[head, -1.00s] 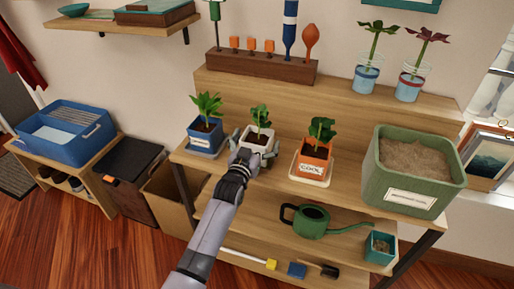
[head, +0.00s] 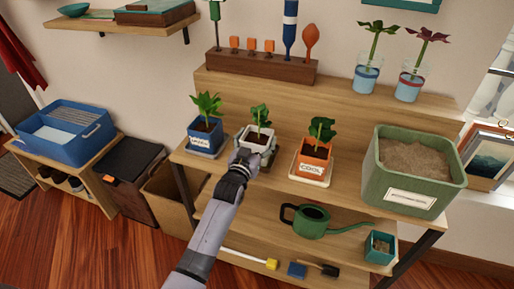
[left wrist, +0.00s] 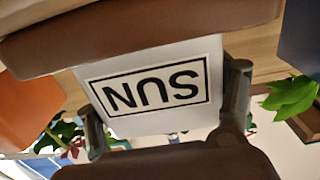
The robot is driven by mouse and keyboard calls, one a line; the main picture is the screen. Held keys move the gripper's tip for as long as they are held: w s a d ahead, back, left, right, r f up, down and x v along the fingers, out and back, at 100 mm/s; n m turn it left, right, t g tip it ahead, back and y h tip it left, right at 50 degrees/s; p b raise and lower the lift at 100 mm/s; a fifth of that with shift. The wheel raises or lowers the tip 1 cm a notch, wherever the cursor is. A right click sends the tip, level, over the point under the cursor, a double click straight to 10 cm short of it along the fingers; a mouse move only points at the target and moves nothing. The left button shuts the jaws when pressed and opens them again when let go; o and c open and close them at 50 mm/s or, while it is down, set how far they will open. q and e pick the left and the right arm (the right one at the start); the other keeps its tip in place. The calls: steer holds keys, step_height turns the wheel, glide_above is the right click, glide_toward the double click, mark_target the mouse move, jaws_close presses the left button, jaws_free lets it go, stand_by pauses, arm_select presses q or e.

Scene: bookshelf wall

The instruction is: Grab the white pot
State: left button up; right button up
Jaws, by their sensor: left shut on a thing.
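The white pot (head: 248,140) with a green plant stands on the upper wooden shelf, between a blue pot (head: 205,142) and an orange pot (head: 312,160). My left gripper (head: 247,154) reaches it from the front and is shut on it, hiding part of its front. In the left wrist view the white pot (left wrist: 150,88) fills the middle, upside down, with a black-framed label reading "SUN". The fingers of my left gripper (left wrist: 166,108) lie on both sides of it. My right gripper is not in view.
A green planter (head: 410,170) of soil stands at the right of the shelf. A green watering can (head: 312,221) and a small teal pot (head: 380,247) are on the shelf below. A blue crate (head: 65,132) sits at the left. The blue and orange pots stand close on either side.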

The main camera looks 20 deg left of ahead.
arm_select(q)
steer(key=shift+r, duration=0.15)
steer(key=shift+c, duration=0.9)
steer(key=shift+r, duration=0.1)
